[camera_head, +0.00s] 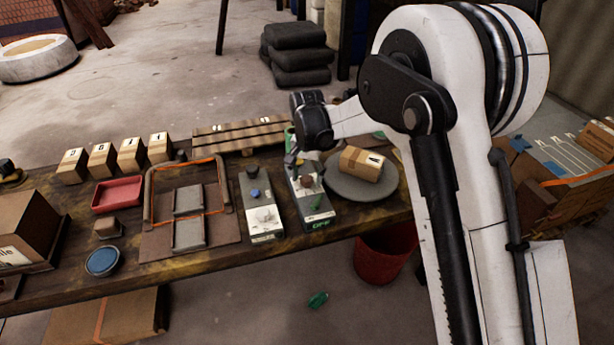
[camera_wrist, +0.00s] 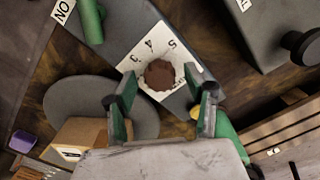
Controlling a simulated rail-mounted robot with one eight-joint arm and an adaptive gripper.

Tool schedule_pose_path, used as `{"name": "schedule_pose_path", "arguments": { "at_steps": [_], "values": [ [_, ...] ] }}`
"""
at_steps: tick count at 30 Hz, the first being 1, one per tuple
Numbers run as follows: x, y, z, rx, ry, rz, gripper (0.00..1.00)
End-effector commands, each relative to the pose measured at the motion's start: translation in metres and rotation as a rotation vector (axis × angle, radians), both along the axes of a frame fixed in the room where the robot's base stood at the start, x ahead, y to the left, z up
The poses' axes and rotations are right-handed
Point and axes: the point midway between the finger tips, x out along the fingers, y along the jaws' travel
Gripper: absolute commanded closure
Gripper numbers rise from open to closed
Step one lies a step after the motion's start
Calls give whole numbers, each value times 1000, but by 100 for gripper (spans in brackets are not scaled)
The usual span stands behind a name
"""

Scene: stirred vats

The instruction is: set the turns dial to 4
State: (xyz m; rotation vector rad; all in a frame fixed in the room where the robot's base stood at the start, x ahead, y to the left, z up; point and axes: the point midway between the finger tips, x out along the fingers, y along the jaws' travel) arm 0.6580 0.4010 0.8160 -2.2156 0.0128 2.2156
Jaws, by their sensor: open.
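A brown scalloped knob (camera_wrist: 160,74) sits on a white scale plate (camera_wrist: 140,50) where 3, 4 and 5 can be read. The knob's pointer cannot be made out. In the head view this brown knob (camera_head: 307,181) is on a grey box (camera_head: 298,196) with a green lever. My gripper (camera_wrist: 161,98) is open, its two green-and-black fingers apart on either side of the knob's near edge in the wrist view. I cannot tell whether they touch it. In the head view my gripper (camera_head: 296,160) is above the box, small and partly hidden by my arm.
A round grey plate (camera_head: 345,190) bearing a small carton (camera_head: 362,163) is close on the right. The green lever (camera_head: 316,203) is near the knob. A slatted wooden rack (camera_head: 238,136) lies behind.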

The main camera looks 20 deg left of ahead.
Motion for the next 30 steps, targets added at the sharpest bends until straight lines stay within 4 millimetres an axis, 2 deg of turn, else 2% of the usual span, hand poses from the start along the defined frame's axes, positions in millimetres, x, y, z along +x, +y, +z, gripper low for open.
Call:
{"name": "schedule_pose_path", "arguments": {
  "at_steps": [3,13,23,30],
  "values": [
    [0,0,0,0,0,0,53],
    [0,0,0,0,0,0,96],
    [0,0,0,0,0,53,96],
    [0,0,-1,0,0,207,96]
  ]
}}
